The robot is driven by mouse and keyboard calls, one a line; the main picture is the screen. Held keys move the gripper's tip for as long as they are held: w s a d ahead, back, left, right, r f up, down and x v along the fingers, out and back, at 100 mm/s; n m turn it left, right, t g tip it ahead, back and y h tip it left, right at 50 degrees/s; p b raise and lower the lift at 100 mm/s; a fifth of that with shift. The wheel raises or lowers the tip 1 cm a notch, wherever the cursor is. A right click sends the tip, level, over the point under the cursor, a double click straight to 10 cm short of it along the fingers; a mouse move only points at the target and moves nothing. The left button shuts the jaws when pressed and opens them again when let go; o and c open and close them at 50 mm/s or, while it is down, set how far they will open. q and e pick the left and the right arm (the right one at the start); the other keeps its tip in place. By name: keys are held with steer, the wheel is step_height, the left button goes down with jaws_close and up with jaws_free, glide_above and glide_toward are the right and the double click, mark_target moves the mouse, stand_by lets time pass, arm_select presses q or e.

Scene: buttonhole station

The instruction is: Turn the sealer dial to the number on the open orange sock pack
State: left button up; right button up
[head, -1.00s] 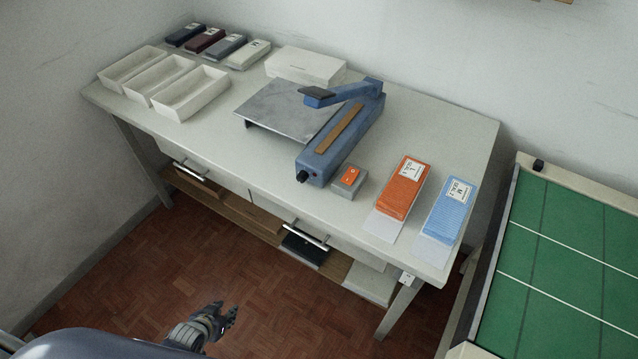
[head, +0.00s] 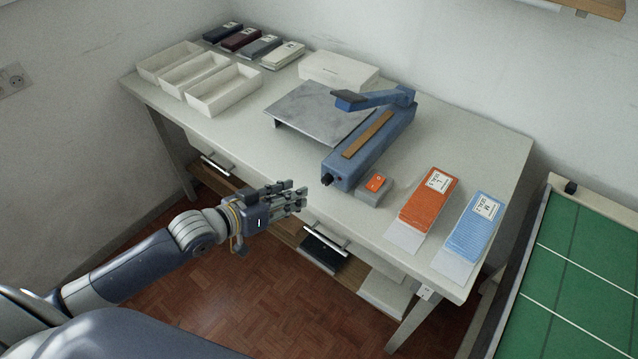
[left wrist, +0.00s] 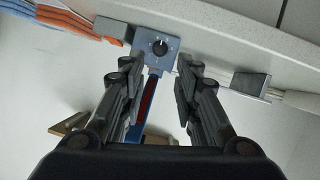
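The blue sealer (head: 368,150) stands on the table with its arm raised. Its black dial (head: 327,180) is on the near end face. In the left wrist view the dial (left wrist: 159,47) shows on the blue face, ahead of and between my fingers; its marks are too small to read. My left gripper (head: 300,196) is open and empty, in front of the table edge, left of the dial and apart from it. The orange sock pack (head: 428,203) lies on the right of the table with a white label; its print is too small to read surely. My right gripper is not in view.
An orange switch on a grey box (head: 375,186) sits right of the dial. A blue sock pack (head: 474,228) lies beside the orange one. A metal plate (head: 318,112) adjoins the sealer. White trays (head: 223,92) stand at the left. A drawer handle (head: 326,240) juts out below.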

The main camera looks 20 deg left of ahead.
mark_target(324, 182)
arm_select(q)
steer(key=x, duration=0.9)
steer(key=shift+a+r, duration=0.1)
steer(key=shift+w+d+f, duration=0.25)
steer(key=shift+w, duration=0.2)
steer(key=shift+c, duration=0.6)
